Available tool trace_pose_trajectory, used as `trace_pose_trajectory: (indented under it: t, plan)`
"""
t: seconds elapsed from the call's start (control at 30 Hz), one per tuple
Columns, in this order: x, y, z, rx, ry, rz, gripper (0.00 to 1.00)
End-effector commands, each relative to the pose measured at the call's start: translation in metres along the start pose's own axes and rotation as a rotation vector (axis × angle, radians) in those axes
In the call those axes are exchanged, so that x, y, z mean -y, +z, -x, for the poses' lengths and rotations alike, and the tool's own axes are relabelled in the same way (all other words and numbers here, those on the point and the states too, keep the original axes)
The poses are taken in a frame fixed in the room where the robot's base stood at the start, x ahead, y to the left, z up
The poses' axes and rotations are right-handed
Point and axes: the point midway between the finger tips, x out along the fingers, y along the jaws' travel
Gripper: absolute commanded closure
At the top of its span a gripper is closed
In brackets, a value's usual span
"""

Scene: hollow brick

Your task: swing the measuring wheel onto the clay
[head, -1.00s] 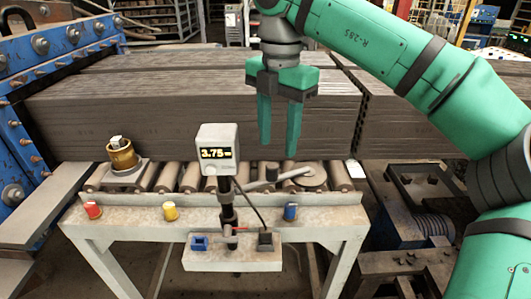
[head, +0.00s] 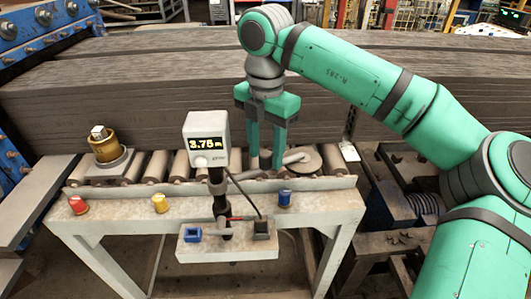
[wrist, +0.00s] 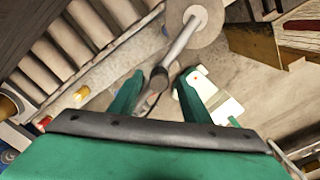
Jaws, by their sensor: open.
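The measuring wheel (head: 309,161) is a flat grey disc on a rod, over the rollers at the clay's near side. In the wrist view the wheel (wrist: 198,24) is at the top, and its rod (wrist: 180,46) runs down toward the fingers. The clay (head: 120,110) is a long grey-brown ribbed mass behind the rollers; the wheel appears off its top. My gripper (head: 265,161) is open, pointing down beside the rod, left of the wheel. In the wrist view the rod's grey knobbed end (wrist: 158,78) lies near the gap of my gripper (wrist: 160,84). Contact cannot be told.
A display box (head: 207,140) reading 3.75 m stands on a post in front of the rollers (head: 155,165). A brass cylinder (head: 103,146) stands at left. Red (head: 78,205), yellow (head: 159,203) and blue (head: 285,198) buttons line the front beam. Dark machinery fills the right.

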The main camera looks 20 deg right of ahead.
Motion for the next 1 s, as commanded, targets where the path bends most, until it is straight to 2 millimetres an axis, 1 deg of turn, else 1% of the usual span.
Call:
trace_pose_trajectory:
  t: [0.13,0.43,0.47,0.5,0.57,0.6,0.63,0.87,1.0]
  plan:
    - [0.000,-0.001,-0.009,-0.001,0.000,0.002,0.57]
    - [0.000,-0.001,-0.010,0.000,0.001,0.001,0.57]
    - [0.000,-0.001,-0.010,0.000,0.001,0.001,0.64]
    - [0.000,-0.001,-0.010,0.000,0.001,0.001,0.73]
    - [0.000,-0.001,-0.010,0.000,0.001,0.001,0.88]
    - [0.000,-0.001,-0.010,0.000,0.001,0.001,0.97]
    - [0.000,-0.001,-0.010,0.000,0.001,0.001,1.00]
    - [-0.003,-0.002,-0.010,0.000,0.001,0.012,1.00]
    - [-0.014,-0.007,-0.010,0.000,0.002,0.056,1.00]
